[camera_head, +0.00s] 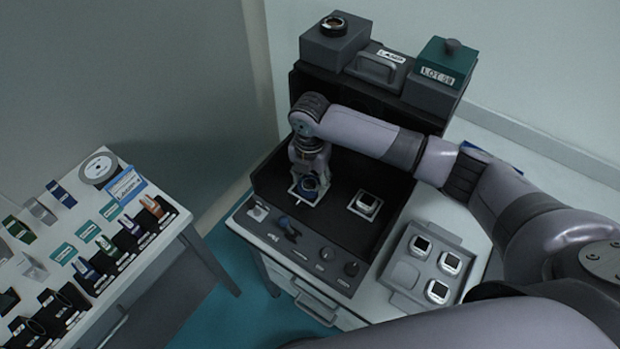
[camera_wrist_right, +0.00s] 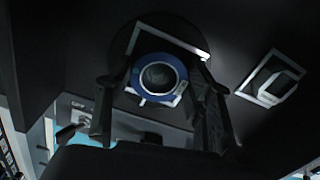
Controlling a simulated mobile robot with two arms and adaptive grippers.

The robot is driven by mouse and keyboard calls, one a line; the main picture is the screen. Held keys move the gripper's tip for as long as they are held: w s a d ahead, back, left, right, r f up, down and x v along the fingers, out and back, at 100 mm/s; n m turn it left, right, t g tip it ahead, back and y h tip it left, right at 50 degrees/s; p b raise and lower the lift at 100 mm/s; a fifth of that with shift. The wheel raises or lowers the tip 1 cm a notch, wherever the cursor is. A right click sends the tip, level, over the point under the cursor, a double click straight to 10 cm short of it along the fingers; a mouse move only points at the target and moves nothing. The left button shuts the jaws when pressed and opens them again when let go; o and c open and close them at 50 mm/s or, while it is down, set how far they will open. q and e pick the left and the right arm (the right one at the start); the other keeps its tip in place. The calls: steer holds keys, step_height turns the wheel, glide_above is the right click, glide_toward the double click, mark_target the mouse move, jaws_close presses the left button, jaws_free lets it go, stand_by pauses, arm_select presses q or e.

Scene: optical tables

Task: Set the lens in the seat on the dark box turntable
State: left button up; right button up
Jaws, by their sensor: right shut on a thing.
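My right gripper (camera_head: 309,181) reaches down into the open dark box (camera_head: 338,222). It is shut on the lens, a blue ring around dark glass, which shows between the fingers in the right wrist view (camera_wrist_right: 158,76). In the head view the lens (camera_head: 310,185) is partly hidden by the gripper. A pale square frame (camera_head: 297,198), seemingly the seat, lies behind and under the lens; it also shows in the wrist view (camera_wrist_right: 195,50). A dark round disc, apparently the turntable (camera_wrist_right: 140,30), is around it. I cannot tell whether lens and frame touch. My left gripper is not in view.
A pale square holder (camera_head: 366,203) stands in the box, right of the gripper. Knobs (camera_head: 351,268) line the front panel. A grey tray (camera_head: 402,274) holds three white blocks. Equipment (camera_head: 375,68) stands behind. A separate table (camera_head: 140,225) at left carries several optics.

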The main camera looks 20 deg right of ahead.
mark_target(310, 183)
steer(key=o, duration=1.2)
steer(key=shift+c, duration=0.2)
step_height(310, 183, up, 12)
steer(key=b, duration=0.1)
steer(key=shift+r, duration=0.15)
